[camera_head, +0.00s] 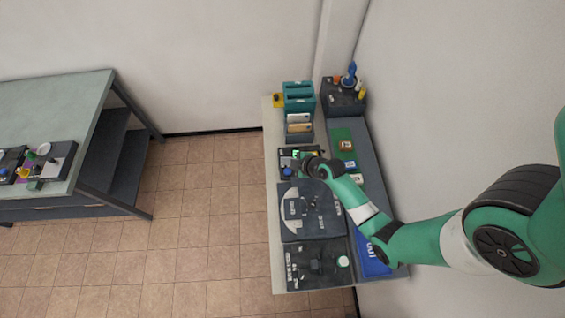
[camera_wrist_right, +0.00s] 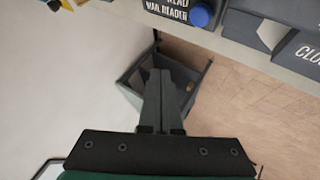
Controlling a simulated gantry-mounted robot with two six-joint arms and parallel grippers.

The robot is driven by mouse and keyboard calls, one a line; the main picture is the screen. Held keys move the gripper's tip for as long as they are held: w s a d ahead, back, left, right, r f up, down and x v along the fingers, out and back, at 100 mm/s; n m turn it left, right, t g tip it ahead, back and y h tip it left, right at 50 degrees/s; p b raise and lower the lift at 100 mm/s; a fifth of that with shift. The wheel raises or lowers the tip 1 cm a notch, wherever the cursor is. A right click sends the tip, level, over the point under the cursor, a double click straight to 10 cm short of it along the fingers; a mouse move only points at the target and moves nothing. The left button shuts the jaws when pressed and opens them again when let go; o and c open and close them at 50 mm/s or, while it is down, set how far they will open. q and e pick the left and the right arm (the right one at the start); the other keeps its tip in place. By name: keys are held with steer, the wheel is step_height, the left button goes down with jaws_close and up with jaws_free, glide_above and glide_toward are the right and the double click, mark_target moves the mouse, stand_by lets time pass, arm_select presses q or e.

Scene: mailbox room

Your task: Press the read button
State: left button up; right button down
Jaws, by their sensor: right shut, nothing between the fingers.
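A dark panel lettered "MAIL READER" (camera_wrist_right: 172,9) is at the top of the right wrist view, with a round blue button (camera_wrist_right: 201,15) beside the lettering. In the head view the same panel (camera_head: 284,159) lies on the long bench, and its blue button (camera_head: 287,171) shows near its lower left part. My right gripper (camera_head: 301,157) is over the panel's right side and hides part of it. In the wrist view its fingers (camera_wrist_right: 160,75) are shut and empty, apart from the button, which appears beyond the fingertips. My left gripper is not in view.
The bench (camera_head: 273,208) also carries teal trays (camera_head: 298,90), a dark round-dial panel (camera_head: 312,210) and another dark panel (camera_head: 316,265). A grey bin (camera_wrist_right: 130,82) stands below in the wrist view. A second table (camera_head: 50,105) is at left, with open tiled floor between.

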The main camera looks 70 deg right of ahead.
mark_target(290, 173)
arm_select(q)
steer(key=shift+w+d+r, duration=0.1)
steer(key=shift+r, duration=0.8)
arm_select(e)
steer(key=shift+s+d+r+m, duration=0.3)
steer(key=shift+s+d+r, duration=0.35)
steer(key=shift+s, duration=0.05)
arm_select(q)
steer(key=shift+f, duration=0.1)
arm_select(e)
steer(key=shift+f, duration=0.15)
arm_select(q)
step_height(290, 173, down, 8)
steer(key=b, duration=0.7)
steer(key=shift+b, duration=0.35)
arm_select(e)
step_height(290, 173, down, 8)
steer(key=shift+f, duration=0.25)
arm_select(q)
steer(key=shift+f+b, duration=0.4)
arm_select(e)
steer(key=shift+f, duration=0.45)
